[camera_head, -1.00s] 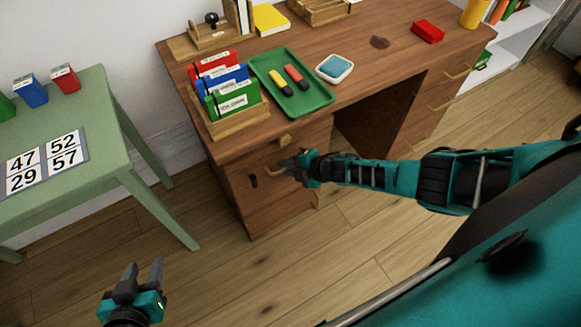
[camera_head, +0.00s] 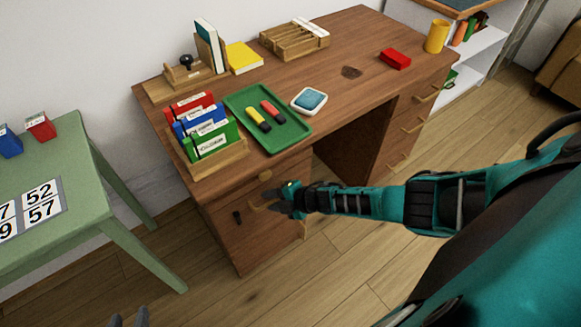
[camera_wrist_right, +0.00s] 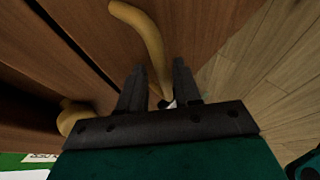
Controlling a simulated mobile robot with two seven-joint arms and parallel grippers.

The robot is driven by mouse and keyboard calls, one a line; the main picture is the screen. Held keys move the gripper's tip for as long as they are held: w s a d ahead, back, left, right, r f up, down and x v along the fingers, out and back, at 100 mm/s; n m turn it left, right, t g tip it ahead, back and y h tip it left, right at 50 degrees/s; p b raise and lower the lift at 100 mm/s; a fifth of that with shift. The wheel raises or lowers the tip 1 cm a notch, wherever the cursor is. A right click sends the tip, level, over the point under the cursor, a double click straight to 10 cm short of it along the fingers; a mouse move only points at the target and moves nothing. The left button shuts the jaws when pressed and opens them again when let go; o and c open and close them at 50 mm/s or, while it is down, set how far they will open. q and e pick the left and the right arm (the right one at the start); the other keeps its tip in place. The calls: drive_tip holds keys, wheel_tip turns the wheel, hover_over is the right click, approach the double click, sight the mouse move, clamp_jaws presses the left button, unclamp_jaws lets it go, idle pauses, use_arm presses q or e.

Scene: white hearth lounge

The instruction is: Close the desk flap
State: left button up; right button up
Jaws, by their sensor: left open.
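The brown wooden desk (camera_head: 330,60) has a left pedestal whose front panel (camera_head: 225,230) carries a curved tan handle (camera_head: 257,207) and a dark keyhole-like mark. I cannot tell whether this panel is the flap. My right gripper (camera_head: 268,205) is at that handle. In the right wrist view the handle (camera_wrist_right: 150,38) runs down between the two spread fingers (camera_wrist_right: 159,68); contact is unclear. A dark seam (camera_wrist_right: 78,42) runs beside the panel. A round knob (camera_head: 265,175) sits above. My left gripper (camera_head: 130,316) is open at the bottom edge, mostly cut off, away from the desk.
The desktop holds a folder rack (camera_head: 215,160), a green tray (camera_head: 292,138), a blue-topped dish (camera_head: 309,100) and a red box (camera_head: 396,59). A green table (camera_head: 90,205) stands at left. The wooden floor (camera_head: 340,260) before the desk is clear.

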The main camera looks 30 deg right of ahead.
drive_tip(key=p+v, duration=0.2)
drive_tip(key=v, duration=1)
drive_tip(key=shift+s, duration=0.2)
drive_tip(key=shift+d+f, duration=0.1)
drive_tip(key=s+a+r+m+t, duration=0.1)
drive_tip(key=s+a+r+m, duration=0.1)
drive_tip(key=a+m, duration=0.3)
drive_tip(key=s+a+r+m+t, duration=0.1)
drive_tip(key=s+a+r+m, duration=0.1)
drive_tip(key=a+m, duration=0.35)
drive_tip(key=s+d+r+m+h, duration=0.1)
drive_tip(key=s+r+m+h, duration=0.2)
drive_tip(key=r+m, duration=0.3)
drive_tip(key=shift+s+m+h, duration=0.4)
drive_tip(key=shift+s+m, duration=0.3)
drive_tip(key=shift+m, duration=0.35)
drive_tip(key=shift+d, duration=0.1)
